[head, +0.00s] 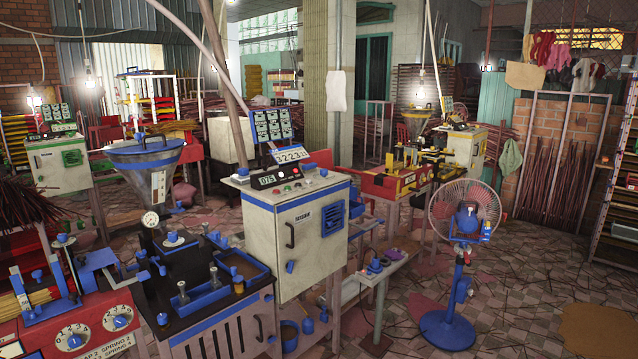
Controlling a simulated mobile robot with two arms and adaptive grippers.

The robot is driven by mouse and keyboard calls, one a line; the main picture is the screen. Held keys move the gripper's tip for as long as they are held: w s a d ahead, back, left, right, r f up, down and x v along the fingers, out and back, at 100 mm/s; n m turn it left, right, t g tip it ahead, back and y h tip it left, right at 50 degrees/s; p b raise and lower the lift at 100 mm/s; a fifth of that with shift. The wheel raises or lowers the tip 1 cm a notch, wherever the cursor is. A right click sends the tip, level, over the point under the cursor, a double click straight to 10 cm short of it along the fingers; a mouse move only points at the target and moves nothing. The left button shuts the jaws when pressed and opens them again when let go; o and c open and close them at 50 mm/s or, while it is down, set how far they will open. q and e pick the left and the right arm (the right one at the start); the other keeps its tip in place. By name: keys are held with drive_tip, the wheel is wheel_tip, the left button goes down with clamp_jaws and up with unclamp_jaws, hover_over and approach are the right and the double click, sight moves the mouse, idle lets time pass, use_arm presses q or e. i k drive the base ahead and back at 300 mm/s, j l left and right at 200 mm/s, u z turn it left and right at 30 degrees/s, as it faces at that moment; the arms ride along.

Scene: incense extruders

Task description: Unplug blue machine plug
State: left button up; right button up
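The blue-trimmed machine stands in the foreground. Its pale control cabinet (268,240) has a blue edge, a blue vent panel (333,215) and a display reading 075. Its metal hopper (146,170) has a blue rim, and its dark base (205,320) carries blue parts. A low bench (392,262) to the right of the cabinet holds small blue and dark items (376,266); I cannot tell whether one is the plug. No plug or socket can be made out with certainty. Neither of my grippers is in view.
A blue standing fan (447,325) is at the right on the tiled floor (520,290). A yellow and red machine (410,178) stands behind the bench. A green-marked cabinet (60,165) is at the left. Open floor lies between the fan and the right shelf (622,190).

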sight(242, 171)
drive_tip(key=i+l+u, duration=0.15)
drive_tip(key=u, duration=0.15)
drive_tip(key=i+l+u, duration=0.35)
drive_tip(key=u, duration=0.25)
drive_tip(key=l+u, duration=0.1)
drive_tip(key=u, duration=0.25)
drive_tip(key=l+u, duration=0.35)
drive_tip(key=l, duration=0.75)
drive_tip(key=l+u, duration=0.35)
drive_tip(key=l, duration=0.8)
drive_tip(key=k+l, duration=0.1)
drive_tip(key=l, duration=0.75)
drive_tip(key=k+l, duration=0.15)
drive_tip(key=l, duration=0.3)
